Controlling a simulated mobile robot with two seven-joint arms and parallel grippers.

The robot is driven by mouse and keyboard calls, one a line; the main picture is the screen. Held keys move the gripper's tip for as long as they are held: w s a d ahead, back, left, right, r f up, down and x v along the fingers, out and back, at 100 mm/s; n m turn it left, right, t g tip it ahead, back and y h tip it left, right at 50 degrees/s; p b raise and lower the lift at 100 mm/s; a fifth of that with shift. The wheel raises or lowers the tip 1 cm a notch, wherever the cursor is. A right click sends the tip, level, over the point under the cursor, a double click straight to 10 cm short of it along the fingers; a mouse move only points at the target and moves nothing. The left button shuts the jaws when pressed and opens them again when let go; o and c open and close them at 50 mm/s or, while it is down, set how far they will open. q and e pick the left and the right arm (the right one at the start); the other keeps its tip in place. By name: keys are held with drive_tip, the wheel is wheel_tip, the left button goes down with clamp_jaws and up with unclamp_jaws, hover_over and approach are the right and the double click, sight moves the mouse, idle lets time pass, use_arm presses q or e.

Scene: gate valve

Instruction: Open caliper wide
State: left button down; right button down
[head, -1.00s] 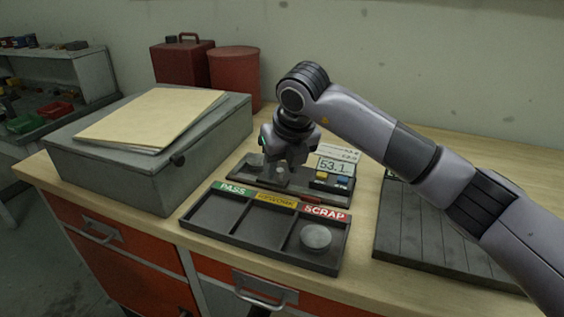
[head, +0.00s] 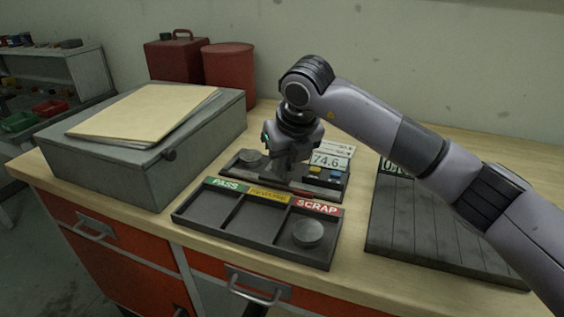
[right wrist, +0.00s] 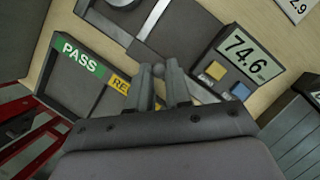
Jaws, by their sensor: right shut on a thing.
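The caliper (head: 240,176) is a dark bench unit behind the sorting tray, with a display (head: 330,161) that reads 74.6; the same display (right wrist: 247,54) shows in the right wrist view. A grey round disc (head: 250,158) lies at its left end. My right gripper (head: 289,176) points down over the middle of the caliper. In the right wrist view its fingers (right wrist: 160,92) are shut on a small post-like part, which I take for the caliper's slider; the fingers hide most of it. My left gripper is not in view.
The tray (head: 227,228) has PASS, REWORK and SCRAP compartments; a grey disc (head: 308,233) lies in SCRAP. A grey box (head: 145,150) with folders (head: 144,113) stands left. A dark slatted plate (head: 430,232) lies right. Red containers (head: 229,78) stand behind.

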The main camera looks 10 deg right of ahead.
drive_tip(key=shift+w+a+r, duration=0.1)
drive_tip(key=c, duration=1.1)
unclamp_jaws()
drive_tip(key=shift+o, duration=0.2)
drive_tip(key=b+v, duration=0.1)
drive_tip(key=v, duration=0.6)
